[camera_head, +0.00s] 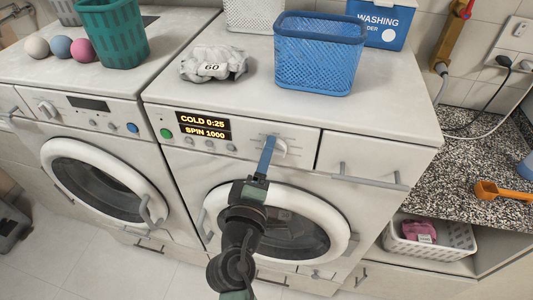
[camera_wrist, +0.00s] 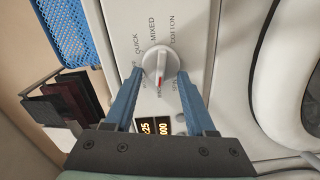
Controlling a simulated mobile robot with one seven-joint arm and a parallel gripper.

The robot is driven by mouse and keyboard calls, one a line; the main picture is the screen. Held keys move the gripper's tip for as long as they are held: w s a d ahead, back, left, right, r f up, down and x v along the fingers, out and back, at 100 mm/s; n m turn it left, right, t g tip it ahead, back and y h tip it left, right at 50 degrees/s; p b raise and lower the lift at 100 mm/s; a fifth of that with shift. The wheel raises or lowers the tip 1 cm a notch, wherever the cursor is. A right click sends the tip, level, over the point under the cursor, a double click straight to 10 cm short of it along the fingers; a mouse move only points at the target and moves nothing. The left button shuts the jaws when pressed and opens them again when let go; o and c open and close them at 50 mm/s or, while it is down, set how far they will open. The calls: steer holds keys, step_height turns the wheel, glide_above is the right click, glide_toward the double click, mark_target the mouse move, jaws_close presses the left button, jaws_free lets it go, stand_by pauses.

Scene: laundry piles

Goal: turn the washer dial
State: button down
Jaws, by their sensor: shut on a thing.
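The washer dial (camera_head: 280,148) is a white round knob on the front panel of the right-hand washer (camera_head: 300,196). In the wrist view the dial (camera_wrist: 160,60) has a raised grip bar with a red mark. Labels QUICK, MIXED and COTTON are readable around it; other labels are partly hidden by the fingers. My gripper (camera_head: 267,143) reaches up to the panel. In the wrist view my gripper (camera_wrist: 160,72) has its blue fingers on either side of the dial, shut on it. The washer's display (camera_head: 203,126) reads COLD 0:25, SPIN 1000.
A blue basket (camera_head: 318,55), a grey cloth bundle marked 60 (camera_head: 214,65) and a washing powder box (camera_head: 381,22) stand on the washer. A second machine (camera_head: 85,150) stands to the left. A drawer handle (camera_head: 370,176) juts out right of the dial.

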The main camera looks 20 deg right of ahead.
stand_by(0.4)
steer(key=shift+c, duration=1.2)
jaws_free()
steer(key=b+v, duration=0.3)
steer(key=v, duration=1)
